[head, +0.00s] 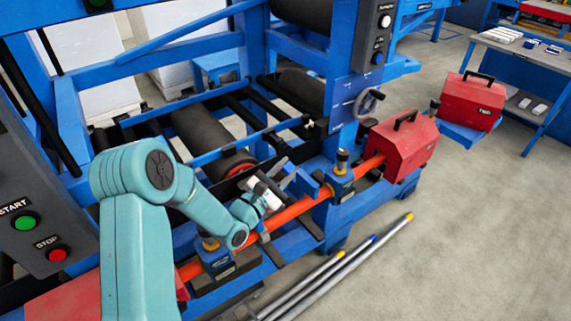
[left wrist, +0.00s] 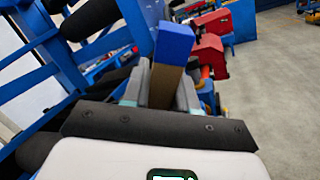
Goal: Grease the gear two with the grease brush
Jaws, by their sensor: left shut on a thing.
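My left gripper (head: 278,172) is over the front rail of the blue machine, near the orange bar. In the left wrist view its grey fingers (left wrist: 160,92) are shut on a brown piece with a blue end, which looks like the grease brush (left wrist: 173,45). The blue end points away from the wrist and stands clear of the fingers. In the head view the brush is too small to make out surely. I cannot pick out gear two in either view. My right gripper is not in view.
The orange bar (head: 300,208) runs along the machine's front between blue blocks (head: 342,182). A red toolbox (head: 400,142) stands at its right end, with another red toolbox (head: 472,102) beyond. Dark rollers (head: 212,138) lie behind. Metal rods (head: 345,262) lie on the floor; the right floor is clear.

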